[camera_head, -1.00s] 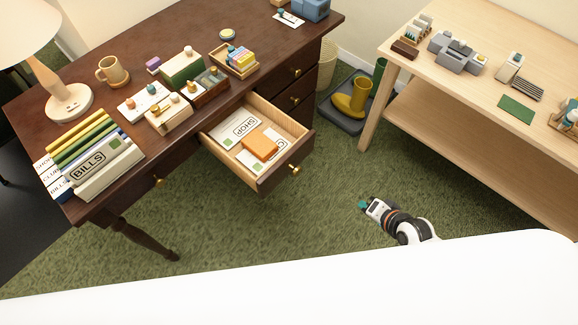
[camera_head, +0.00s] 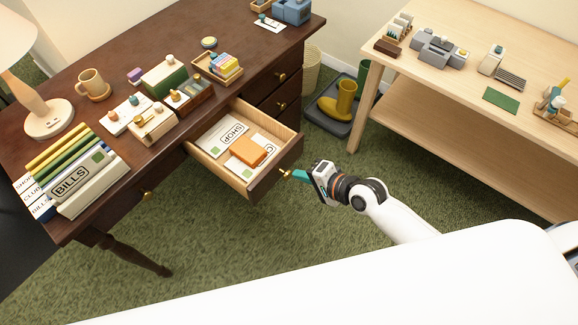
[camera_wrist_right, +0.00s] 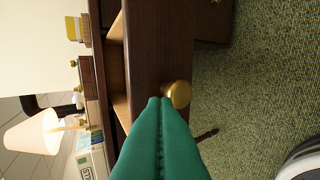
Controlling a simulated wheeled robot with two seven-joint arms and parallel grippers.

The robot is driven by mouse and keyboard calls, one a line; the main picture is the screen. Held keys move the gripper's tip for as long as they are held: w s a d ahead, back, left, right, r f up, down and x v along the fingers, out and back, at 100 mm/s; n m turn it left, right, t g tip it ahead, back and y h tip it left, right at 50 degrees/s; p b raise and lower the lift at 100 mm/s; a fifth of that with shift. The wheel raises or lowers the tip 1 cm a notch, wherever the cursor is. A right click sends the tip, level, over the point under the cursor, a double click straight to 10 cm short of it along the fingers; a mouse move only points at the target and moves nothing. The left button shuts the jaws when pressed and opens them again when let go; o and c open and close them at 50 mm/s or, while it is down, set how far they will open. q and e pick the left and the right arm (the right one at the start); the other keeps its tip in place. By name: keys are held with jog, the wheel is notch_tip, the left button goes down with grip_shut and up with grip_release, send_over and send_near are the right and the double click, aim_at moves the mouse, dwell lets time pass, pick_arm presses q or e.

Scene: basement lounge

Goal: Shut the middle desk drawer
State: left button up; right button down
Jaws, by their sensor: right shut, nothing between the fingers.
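The middle desk drawer (camera_head: 280,174) stands pulled out from the dark wooden desk (camera_head: 110,72). It holds papers marked SHOP and an orange block (camera_head: 249,151). Its brass knob (camera_head: 286,174) is on the front panel; the knob also shows in the right wrist view (camera_wrist_right: 178,94). My right gripper (camera_head: 297,175) is shut and empty, with its green fingertips right at the knob. In the right wrist view its fingers (camera_wrist_right: 160,104) overlap the knob's edge; I cannot tell whether they touch it. My left gripper is not in view.
A light wooden table (camera_head: 420,110) stands at the right with small items on it. Files, a mug (camera_head: 92,84) and a lamp (camera_head: 45,118) are on the desk. Green carpet is clear in front.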

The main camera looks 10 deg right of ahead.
aim_at(279, 163)
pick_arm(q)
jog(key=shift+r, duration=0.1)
pick_arm(e)
jog(key=shift+w+a+f, duration=0.1)
jog(key=shift+w+a, duration=0.55)
jog(key=shift+w, duration=0.2)
jog(key=shift+w+a+f, duration=0.1)
jog(key=shift+w+a, duration=0.55)
jog(key=shift+w, duration=0.2)
jog(key=shift+w+a+r, duration=0.1)
